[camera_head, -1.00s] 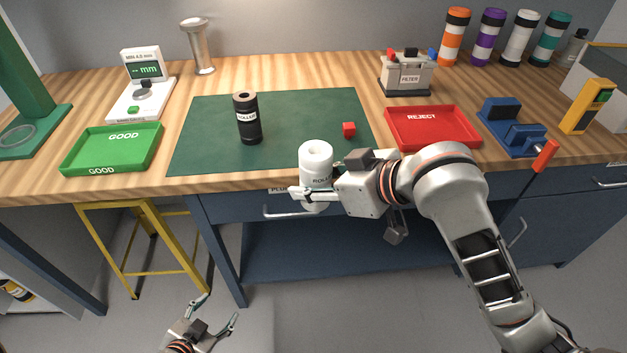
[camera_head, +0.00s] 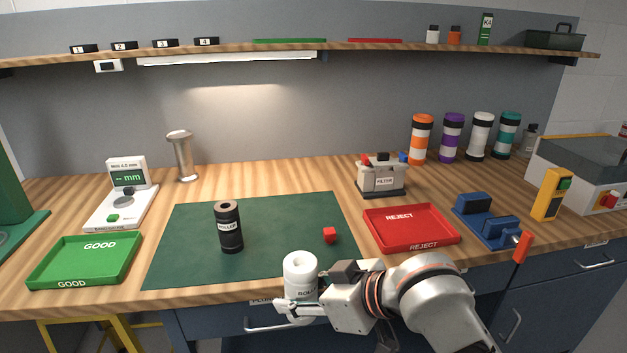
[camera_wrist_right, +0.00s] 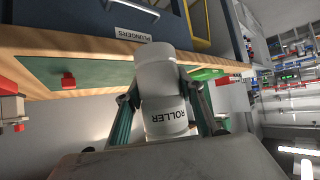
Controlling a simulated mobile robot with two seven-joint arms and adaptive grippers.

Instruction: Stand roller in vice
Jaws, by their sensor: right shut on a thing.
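A white roller (camera_head: 300,272) with ROLLER lettering is held upright in my right gripper (camera_head: 303,306), just in front of the bench's front edge. It also shows between the two fingers in the right wrist view (camera_wrist_right: 165,90). A black roller (camera_head: 229,228) stands upright on the green mat (camera_head: 180,243). The blue vice (camera_head: 488,222) with an orange-red handle sits at the right of the bench, apart from my gripper; I cannot tell how wide its jaws are. My left gripper is not in view now.
A red REJECT tray (camera_head: 411,228) lies between the mat and the vice. A FILTER box (camera_head: 381,179) stands behind it. A yellow control box (camera_head: 551,195) stands right of the vice. A green GOOD tray (camera_head: 86,259) is at left.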

